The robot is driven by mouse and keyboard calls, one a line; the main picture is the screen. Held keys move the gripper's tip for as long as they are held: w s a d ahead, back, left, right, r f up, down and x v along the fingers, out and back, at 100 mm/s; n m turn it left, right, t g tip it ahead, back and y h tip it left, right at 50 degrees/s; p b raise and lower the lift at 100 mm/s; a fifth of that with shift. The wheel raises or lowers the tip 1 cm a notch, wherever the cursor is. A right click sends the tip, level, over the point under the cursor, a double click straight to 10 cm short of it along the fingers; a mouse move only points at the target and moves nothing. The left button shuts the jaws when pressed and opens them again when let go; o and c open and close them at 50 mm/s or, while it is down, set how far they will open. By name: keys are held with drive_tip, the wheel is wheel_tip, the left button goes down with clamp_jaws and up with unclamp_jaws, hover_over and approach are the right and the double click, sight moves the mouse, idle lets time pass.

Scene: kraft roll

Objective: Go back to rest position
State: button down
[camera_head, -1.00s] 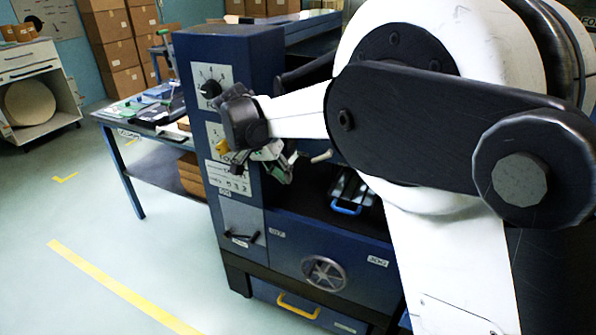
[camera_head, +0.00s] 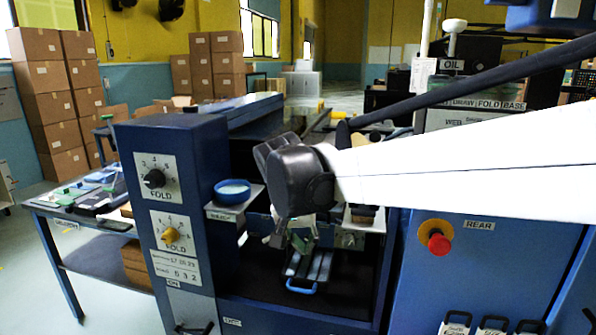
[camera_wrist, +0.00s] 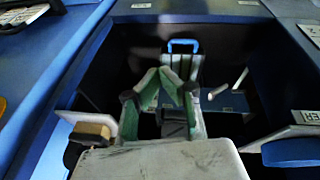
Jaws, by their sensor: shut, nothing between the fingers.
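My gripper (camera_head: 300,243) hangs in front of the blue machine's open bay, right of the control panel. It also shows in the wrist view (camera_wrist: 165,74), where its green-lined fingers meet at the tips with nothing between them. The panel (camera_head: 140,140) carries a black knob (camera_head: 154,178) above a yellow knob (camera_head: 172,234); the gripper is apart from both. My white arm reaches in from the right.
A blue-handled tray (camera_head: 318,266) lies in the bay behind the gripper; its handle shows in the wrist view (camera_wrist: 183,44). A blue dish (camera_head: 232,190) sits on a small shelf. A red button (camera_head: 438,243) is at right. A side table (camera_head: 70,218) stands left.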

drive_tip(key=s+d+f+n+t+y+p, duration=0.1)
drive_tip(key=s+d+t+y+p, duration=0.1)
drive_tip(key=s+d, duration=1.7)
drive_tip(key=shift+s+f+t, duration=0.15)
drive_tip(key=shift+s+t, duration=0.75)
drive_tip(key=shift+s, duration=0.8)
